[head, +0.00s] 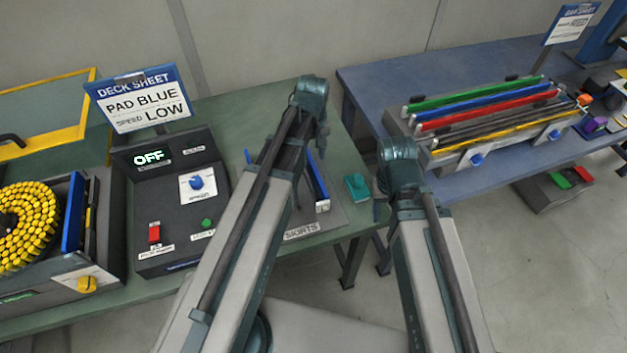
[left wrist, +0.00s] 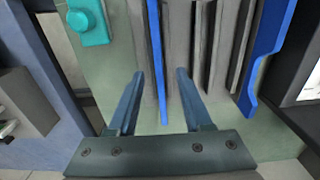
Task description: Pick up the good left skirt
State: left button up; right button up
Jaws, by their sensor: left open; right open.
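My left gripper (left wrist: 160,74) is open in the left wrist view. A thin upright blue strip (left wrist: 154,35) stands between its two fingers, and neither finger is seen to press on it. A wider blue piece with a stepped edge (left wrist: 266,50) stands further right there. In the head view a blue strip (head: 318,182) shows right of my left arm, in the holder with the skirts label (head: 301,231). A bit of blue (head: 248,157) shows left of the arm. I cannot tell which piece is the good left skirt. My left arm hides the holder's middle and the left gripper; my right gripper does not show clearly.
A teal block (head: 356,187) lies beside the holder. A dark control box (head: 160,215) with an OFF display and a deck sheet sign (head: 140,100) stand left. A blue table (head: 370,85) with coloured bars in a rack (head: 455,160) stands right, across a floor gap.

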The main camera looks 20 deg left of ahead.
aim_at(314, 166)
pick_arm(q)
jog(key=shift+f, duration=0.65)
pick_arm(e)
jog(key=shift+f, duration=0.65)
pick_arm(q)
jog(key=shift+b, duration=0.3)
notch_tip(314, 166, down, 5)
jog(key=b, duration=0.5)
jog(key=shift+w+f, duration=0.15)
pick_arm(e)
notch_tip(314, 166, down, 5)
jog(key=shift+f, duration=0.1)
pick_arm(q)
jog(key=shift+c, duration=0.3)
grip_shut()
